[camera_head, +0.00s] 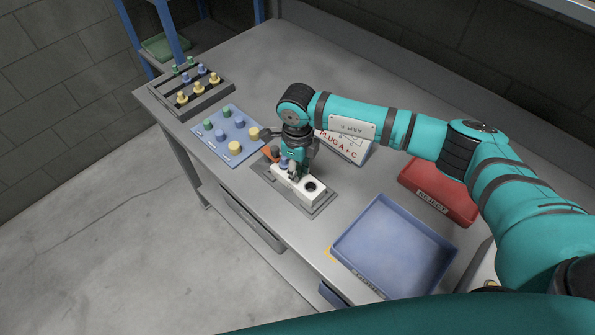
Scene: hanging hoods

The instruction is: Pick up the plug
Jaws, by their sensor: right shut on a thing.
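My right gripper (289,168) points down over a white block (313,195) on a grey plate, near the table's front edge. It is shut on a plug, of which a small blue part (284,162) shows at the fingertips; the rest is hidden. I cannot tell whether the plug sits in the block or is clear of it. The block has an open dark hole at its right end. More plugs, green, blue and yellow, stand on a blue board (220,143) to the left and in a dark rack (207,93) beyond it. My left gripper is not in view.
A blue tray (395,250) lies empty at the right front. A red bin (425,200) labelled REJECT stands behind it. A sign (338,148) reading "PLUG A + C" stands behind my gripper, partly covered by my arm. The table's back left is clear.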

